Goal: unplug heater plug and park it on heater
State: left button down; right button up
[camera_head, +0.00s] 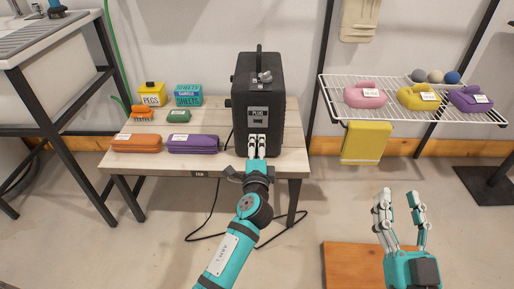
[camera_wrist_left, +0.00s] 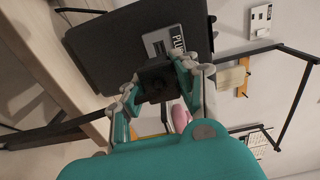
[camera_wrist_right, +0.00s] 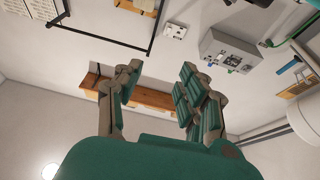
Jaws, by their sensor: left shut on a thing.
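The heater is a tall black case (camera_head: 245,100) with a top handle, standing on the wooden table. A label reading "PLUG" (camera_head: 259,113) is on its front; it also shows in the left wrist view (camera_wrist_left: 178,42). My left gripper (camera_head: 257,142) is at the lower front of the heater, just below the label. In the left wrist view it is shut on a dark block, apparently the plug (camera_wrist_left: 157,82), close against the heater's face. Whether the plug touches or is seated there I cannot tell. My right gripper (camera_head: 401,202) is open and empty, away from the table.
Orange (camera_head: 137,143) and purple (camera_head: 193,144) cases lie on the table (camera_head: 218,113), left of the heater. A yellow peg box (camera_head: 153,94) and teal box (camera_head: 188,95) stand behind. A black cord (camera_head: 212,205) hangs to the floor. A wire shelf (camera_head: 400,106) holds coloured items at right.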

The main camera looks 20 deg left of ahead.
aim_at(257, 136)
pick_arm(q)
jog(key=shift+w, duration=0.1)
jog(key=shift+b+x, duration=0.3)
jog(key=shift+x, duration=2.15)
jog(key=shift+w+a+b, duration=0.1)
jog(key=shift+w+b, duration=0.2)
jog(key=shift+w, duration=0.05)
pick_arm(e)
jog(key=shift+s+r+t+y, duration=0.15)
jog(key=shift+s+r+t, duration=0.25)
jog(key=shift+r+t, duration=0.25)
jog(key=shift+s+r+t+y, duration=0.2)
jog(key=shift+s+r+t, duration=0.2)
jog(key=shift+r, duration=0.35)
jog(key=shift+s+r+t+y, duration=0.15)
jog(key=shift+s+r+t, duration=0.2)
jog(key=shift+r+t, duration=0.3)
pick_arm(q)
jog(key=shift+w, duration=0.1)
jog(key=shift+w+a+b, duration=0.2)
jog(key=shift+w+b, duration=0.1)
jog(key=shift+w, duration=0.4)
pick_arm(e)
jog(key=shift+s+r+t+y, duration=0.4)
jog(key=shift+s+r+t, duration=0.25)
jog(key=shift+r, duration=0.25)
